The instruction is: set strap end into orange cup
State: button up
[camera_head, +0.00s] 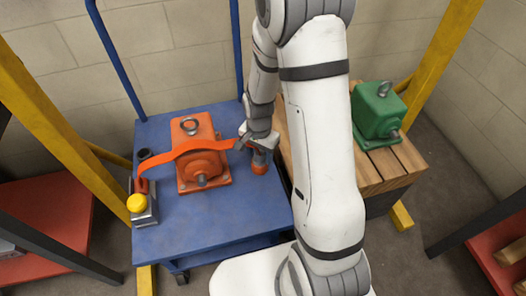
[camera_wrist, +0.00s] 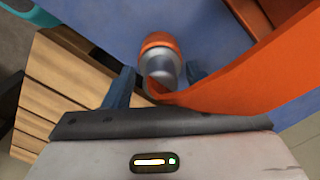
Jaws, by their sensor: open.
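The orange strap (camera_head: 190,148) arches over the orange motor (camera_head: 202,165) from the left side of the blue cart to my gripper (camera_head: 258,150). In the wrist view the strap (camera_wrist: 245,82) bends down to a grey metal strap end (camera_wrist: 163,68). The orange cup (camera_head: 259,168) stands on the cart right of the motor, and its rim shows in the wrist view (camera_wrist: 157,41). The strap end meets the cup; how deep it sits I cannot tell. My gripper (camera_wrist: 158,80) is open, its two fingers on either side of the strap end with gaps.
A grey block with a yellow knob (camera_head: 137,203) and a dark cup (camera_head: 145,154) are at the cart's left. A green motor (camera_head: 378,112) sits on a wooden pallet (camera_head: 384,165) at right. The blue cart top (camera_head: 236,212) is clear in front.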

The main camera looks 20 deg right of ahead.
notch_tip(320, 180, up, 13)
jog(key=p, duration=0.5)
jog(key=s+d+r+n+t, duration=0.1)
jog(key=s+r+n, duration=0.8)
jog(key=s+r, duration=0.3)
jog(key=s, duration=0.3)
jog(key=shift+s, duration=0.25)
jog(key=shift+c, duration=0.3)
